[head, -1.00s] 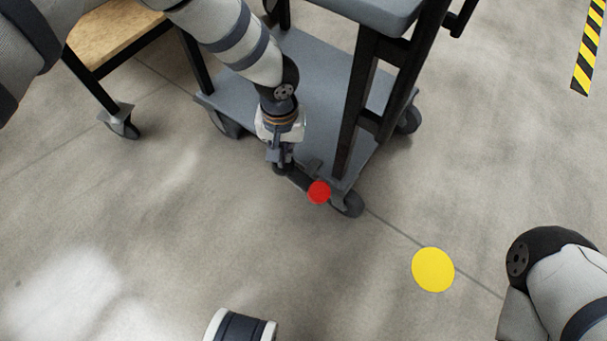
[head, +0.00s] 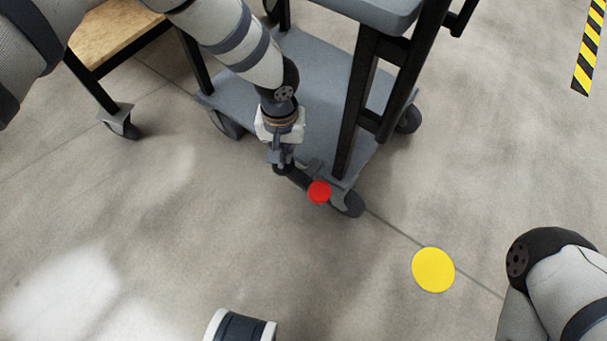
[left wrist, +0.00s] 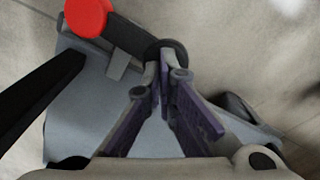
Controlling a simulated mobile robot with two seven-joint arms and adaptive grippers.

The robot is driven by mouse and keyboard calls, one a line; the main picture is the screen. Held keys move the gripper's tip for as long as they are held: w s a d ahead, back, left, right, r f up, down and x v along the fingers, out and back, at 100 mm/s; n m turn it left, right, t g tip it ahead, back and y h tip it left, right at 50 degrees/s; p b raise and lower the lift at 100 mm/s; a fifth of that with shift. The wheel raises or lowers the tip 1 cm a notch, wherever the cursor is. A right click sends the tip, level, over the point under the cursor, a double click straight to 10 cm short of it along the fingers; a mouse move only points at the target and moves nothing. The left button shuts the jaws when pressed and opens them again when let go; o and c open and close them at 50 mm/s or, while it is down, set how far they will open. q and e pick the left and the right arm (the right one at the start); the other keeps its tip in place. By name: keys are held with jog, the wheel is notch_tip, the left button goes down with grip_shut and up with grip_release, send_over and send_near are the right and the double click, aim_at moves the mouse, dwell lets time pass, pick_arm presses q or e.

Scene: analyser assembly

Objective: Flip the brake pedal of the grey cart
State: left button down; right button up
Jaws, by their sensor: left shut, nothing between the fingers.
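The grey cart (head: 302,75) stands on castors at the top middle of the head view. Its brake pedal (head: 299,178) is a dark bar with a red round end (head: 319,192) at the cart's near edge. In the left wrist view the red end (left wrist: 88,17) is at the top left and the dark bar (left wrist: 128,36) runs right from it. My left gripper (head: 282,165) is shut and empty, its fingertips at the bar's end away from the red part. Whether they touch it I cannot tell. My right gripper is not in view.
A wooden-topped table (head: 118,35) on castors stands left of the cart. A yellow disc (head: 433,270) marks the floor right of the pedal. Black and yellow tape (head: 590,50) is at the top right. The floor in front is clear.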

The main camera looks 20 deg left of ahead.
pick_arm(q)
jog(key=shift+f+b, duration=0.5)
jog(key=shift+f, duration=0.9)
dwell(0.4)
notch_tip(320, 180, up, 7)
jog(key=p, duration=0.4)
jog(key=shift+r+p, duration=0.1)
jog(key=shift+p, duration=0.2)
